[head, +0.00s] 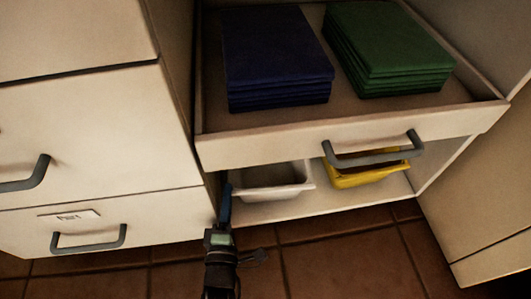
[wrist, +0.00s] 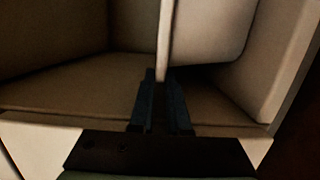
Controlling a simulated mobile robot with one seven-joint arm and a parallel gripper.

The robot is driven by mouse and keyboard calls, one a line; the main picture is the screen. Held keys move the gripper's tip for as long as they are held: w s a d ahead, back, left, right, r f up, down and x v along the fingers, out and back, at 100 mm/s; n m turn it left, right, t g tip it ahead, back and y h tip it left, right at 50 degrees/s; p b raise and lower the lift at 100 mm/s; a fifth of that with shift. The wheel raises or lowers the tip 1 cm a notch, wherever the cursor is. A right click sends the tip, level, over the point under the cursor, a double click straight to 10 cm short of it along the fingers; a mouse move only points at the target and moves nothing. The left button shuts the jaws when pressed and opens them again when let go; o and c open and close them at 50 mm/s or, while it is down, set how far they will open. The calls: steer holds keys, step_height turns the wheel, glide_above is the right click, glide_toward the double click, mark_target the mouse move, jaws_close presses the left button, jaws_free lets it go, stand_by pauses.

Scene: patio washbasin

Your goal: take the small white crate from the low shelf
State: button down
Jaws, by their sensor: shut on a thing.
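The small white crate (head: 272,187) stands on the low shelf (head: 300,208), under the open drawer, at the shelf's left side. My gripper (head: 226,192) is at the crate's left end, low in front of the cabinet. In the wrist view its two dark fingers (wrist: 162,85) are shut on the thin upright wall of the white crate (wrist: 215,30), one finger on each side. The crate looks level and at shelf height; I cannot tell whether it is lifted. Part of its back is hidden under the drawer.
A yellow crate (head: 365,174) stands to the right on the same shelf, partly behind the drawer handle (head: 375,157). The pulled-out drawer (head: 300,142) overhangs both crates and holds blue (head: 275,60) and green (head: 390,50) folded stacks. Tiled floor (head: 340,260) in front is clear.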

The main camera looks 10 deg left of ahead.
steer(key=shift+r+p, duration=0.25)
steer(key=shift+p, duration=0.05)
